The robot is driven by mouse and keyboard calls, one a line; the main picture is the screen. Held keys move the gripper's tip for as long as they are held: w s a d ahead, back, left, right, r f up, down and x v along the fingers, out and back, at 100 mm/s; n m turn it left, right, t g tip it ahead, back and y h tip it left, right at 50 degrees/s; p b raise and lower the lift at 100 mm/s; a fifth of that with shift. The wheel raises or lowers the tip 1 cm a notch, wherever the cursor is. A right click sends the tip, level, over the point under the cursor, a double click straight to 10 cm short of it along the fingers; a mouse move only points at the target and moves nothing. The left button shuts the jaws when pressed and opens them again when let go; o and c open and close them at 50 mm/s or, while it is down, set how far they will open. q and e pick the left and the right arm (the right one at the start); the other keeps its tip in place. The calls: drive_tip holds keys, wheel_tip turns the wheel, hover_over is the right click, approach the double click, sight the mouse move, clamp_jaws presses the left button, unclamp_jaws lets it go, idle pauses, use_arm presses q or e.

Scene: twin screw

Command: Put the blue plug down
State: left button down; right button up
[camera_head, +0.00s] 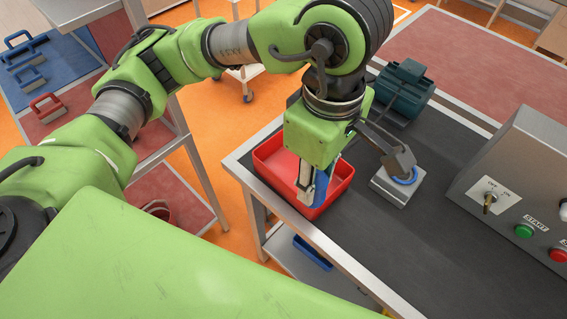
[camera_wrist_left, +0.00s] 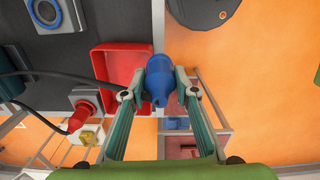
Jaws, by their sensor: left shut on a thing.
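My left gripper (camera_head: 312,188) is shut on the blue plug (camera_head: 322,187), with the fingers pointing down. In the left wrist view the blue plug (camera_wrist_left: 158,78) sits between the two fingertips (camera_wrist_left: 160,90). In the head view the plug shows against the red bin (camera_head: 270,160), near its front side. In the left wrist view it overlaps the right edge of the red bin (camera_wrist_left: 112,60). I cannot tell how far the plug is above the bin floor. My right gripper is not in view.
A grey block with a blue ring (camera_head: 400,185) stands right of the bin on the dark tabletop (camera_head: 385,235). A teal motor (camera_head: 402,90) is behind it. A control box (camera_head: 525,190) stands at the right. The left wrist view shows a red connector (camera_wrist_left: 82,114) at lower left.

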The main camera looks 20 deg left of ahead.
use_arm(q)
drive_tip(key=shift+a+f, duration=0.2)
drive_tip(key=shift+f, duration=0.05)
drive_tip(key=w+a+f+p, duration=0.1)
drive_tip(key=w+f+p, duration=0.1)
drive_tip(key=w+f, duration=0.2)
drive_tip(key=w+a+f+p, duration=0.2)
drive_tip(key=w+f+p, duration=0.1)
drive_tip(key=w+f, duration=0.1)
drive_tip(key=w+a+f+p, duration=0.2)
drive_tip(key=w+f, duration=0.2)
drive_tip(key=shift+a+f, duration=0.1)
drive_tip(key=shift+a, duration=0.1)
drive_tip(key=shift+f, duration=0.3)
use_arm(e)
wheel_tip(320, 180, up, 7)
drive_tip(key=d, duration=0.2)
use_arm(q)
drive_tip(key=shift+d+f, duration=0.1)
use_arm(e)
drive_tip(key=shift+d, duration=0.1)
